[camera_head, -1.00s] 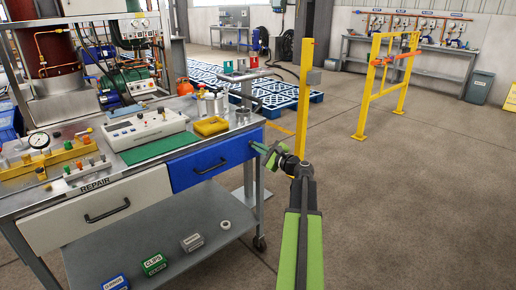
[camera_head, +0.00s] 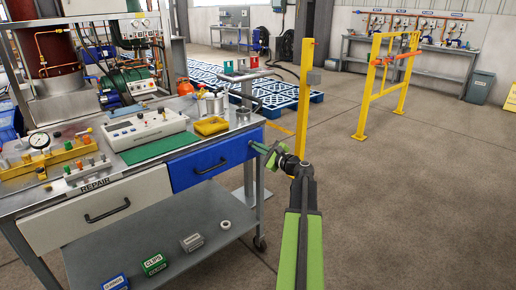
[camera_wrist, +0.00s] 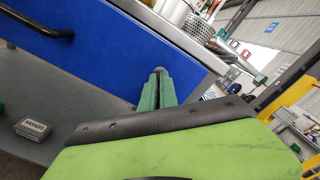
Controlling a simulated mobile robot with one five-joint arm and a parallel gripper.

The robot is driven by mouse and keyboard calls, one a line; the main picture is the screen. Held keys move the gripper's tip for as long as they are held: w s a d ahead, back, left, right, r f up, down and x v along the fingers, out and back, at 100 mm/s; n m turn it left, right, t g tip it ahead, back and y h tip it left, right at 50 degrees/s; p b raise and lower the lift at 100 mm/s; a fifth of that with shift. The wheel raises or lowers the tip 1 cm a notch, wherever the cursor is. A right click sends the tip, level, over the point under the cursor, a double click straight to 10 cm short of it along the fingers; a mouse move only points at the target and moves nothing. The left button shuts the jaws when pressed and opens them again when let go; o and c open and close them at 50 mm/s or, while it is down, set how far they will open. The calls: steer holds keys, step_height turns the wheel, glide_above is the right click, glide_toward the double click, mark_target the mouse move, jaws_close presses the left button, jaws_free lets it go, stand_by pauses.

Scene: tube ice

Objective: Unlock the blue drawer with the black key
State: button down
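The blue drawer (camera_head: 213,164) is shut under the right part of the workbench top, with a black handle. It fills the upper left of the wrist view (camera_wrist: 75,58). A small round grey piece (camera_wrist: 159,70), which looks like the lock, shows near the drawer's right end. My gripper (camera_head: 262,149) is at that end of the drawer front. Its green fingertips (camera_wrist: 156,77) are close together right at the round piece, with a narrow dark gap between them. I cannot make out the black key; anything between the fingers is hidden.
A cream drawer (camera_head: 98,208) is shut to the left. The bench top (camera_head: 180,122) carries a yellow tray (camera_head: 211,126), a control box and metal cups. Small boxes lie on the lower shelf (camera_head: 215,212). A yellow post (camera_head: 305,95) stands behind my gripper.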

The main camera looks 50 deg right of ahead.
steer(key=shift+n, duration=4.4)
steer(key=c, duration=1.6)
jaws_free()
steer(key=shift+c, duration=0.2)
steer(key=s+a, duration=0.1)
steer(key=s, duration=1.6)
steer(key=shift+s, duration=0.25)
